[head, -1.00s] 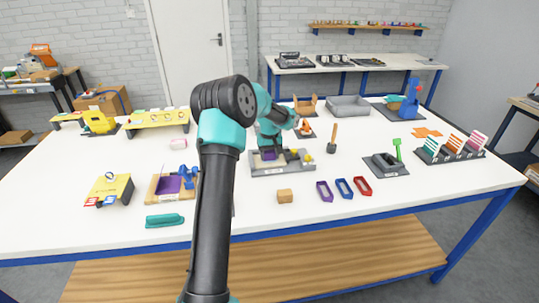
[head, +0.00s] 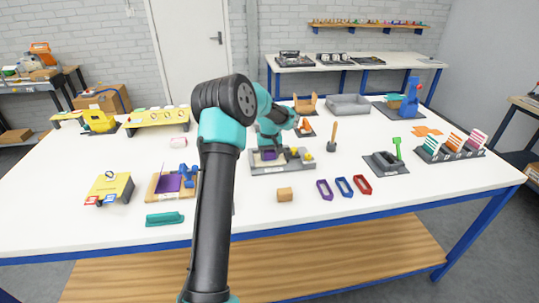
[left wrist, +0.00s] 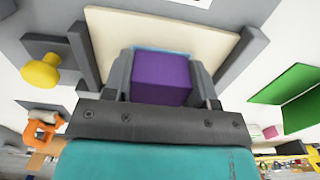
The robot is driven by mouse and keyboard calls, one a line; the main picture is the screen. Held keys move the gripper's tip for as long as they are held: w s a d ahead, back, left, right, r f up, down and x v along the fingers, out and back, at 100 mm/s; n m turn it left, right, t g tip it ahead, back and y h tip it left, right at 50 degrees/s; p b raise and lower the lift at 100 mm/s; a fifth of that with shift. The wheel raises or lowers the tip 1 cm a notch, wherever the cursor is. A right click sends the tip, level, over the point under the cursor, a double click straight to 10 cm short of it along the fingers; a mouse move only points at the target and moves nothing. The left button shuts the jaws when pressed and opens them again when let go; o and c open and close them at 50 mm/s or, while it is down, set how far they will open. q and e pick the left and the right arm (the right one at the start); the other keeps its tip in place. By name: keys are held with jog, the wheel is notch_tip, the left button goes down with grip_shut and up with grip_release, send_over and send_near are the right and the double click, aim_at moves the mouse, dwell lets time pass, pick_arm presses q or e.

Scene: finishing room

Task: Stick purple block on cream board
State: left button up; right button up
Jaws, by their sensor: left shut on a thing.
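The purple block (left wrist: 162,78) is between the fingers of my left gripper (left wrist: 162,88), which is shut on it. A thin light-blue edge shows along the block's far side. The cream board (left wrist: 110,30) lies behind the block in the left wrist view, in a grey fixture with raised sides. I cannot tell whether block and board touch. In the head view my left gripper (head: 269,149) is low over the grey fixture (head: 283,167), with the purple block (head: 268,155) under it; the cream board is mostly hidden there. My right gripper is not in view.
A wooden-handled tool (head: 333,138) stands right. A teal piece (head: 164,219) lies at the front left. The front right table is clear.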

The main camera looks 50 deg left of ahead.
aim_at(269, 151)
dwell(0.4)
pick_arm(q)
jog(key=o, duration=1.3)
jog(key=shift+r, duration=0.2)
jog(key=shift+r, duration=3.85)
